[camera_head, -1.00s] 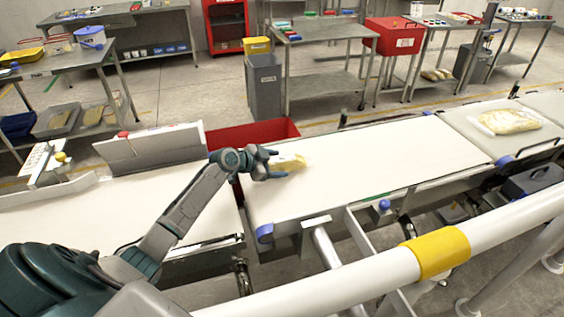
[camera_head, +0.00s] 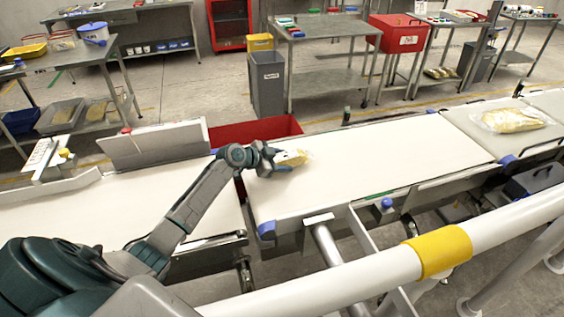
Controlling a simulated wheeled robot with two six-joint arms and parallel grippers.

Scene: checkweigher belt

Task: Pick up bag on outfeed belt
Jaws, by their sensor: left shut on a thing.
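A small bag with yellowish contents (camera_head: 294,158) is at the left end of the white outfeed belt (camera_head: 380,160). My left gripper (camera_head: 276,159) is shut on the bag's left end. I cannot tell whether the bag is still touching the belt. Another clear bag of yellowish contents (camera_head: 512,120) lies flat on the grey belt section at the right, away from the gripper. My right gripper is not in view.
A red bin (camera_head: 255,131) stands behind the belt, close to my left gripper. A tilted grey panel (camera_head: 155,145) is to the left. A white rail with a yellow sleeve (camera_head: 440,253) crosses the front. The middle of the belt is clear.

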